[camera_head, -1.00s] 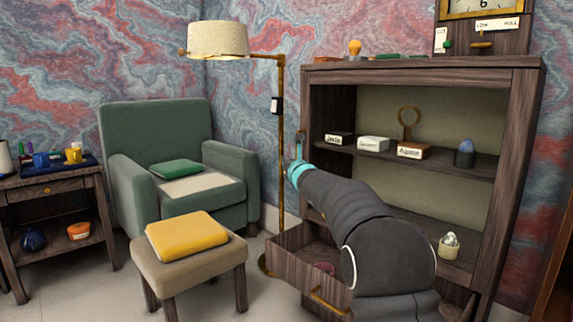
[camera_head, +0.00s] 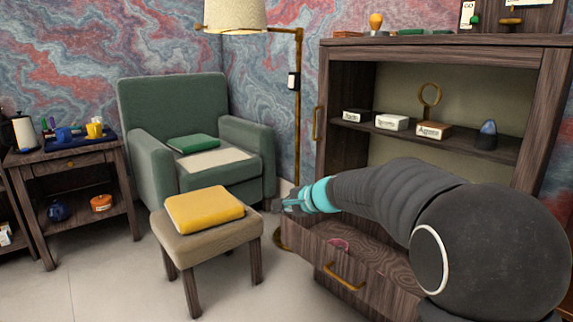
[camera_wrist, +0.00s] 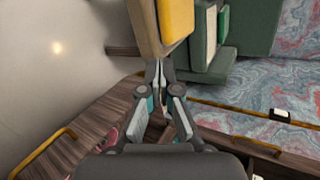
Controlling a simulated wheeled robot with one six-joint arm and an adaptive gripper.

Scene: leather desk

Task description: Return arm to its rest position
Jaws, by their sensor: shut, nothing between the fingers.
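My arm reaches from the lower right across the front of the shelf cabinet (camera_head: 440,57) in the head view. My gripper (camera_head: 284,203) points left, above the left end of the open drawer (camera_head: 375,262) and to the right of the yellow cushion (camera_head: 204,208). In the wrist view my gripper (camera_wrist: 160,68) shows its fingertips together with nothing between them. Beyond the tips are the stool (camera_wrist: 142,25) and the yellow cushion. My arm hides the lower right part of the cabinet.
The drawer stands pulled out with a small pink thing (camera_head: 339,244) inside. A floor lamp (camera_head: 298,120) stands between the green armchair (camera_head: 145,110) and the cabinet. A side table (camera_head: 70,163) is at left. Open floor (camera_head: 120,285) lies at lower left.

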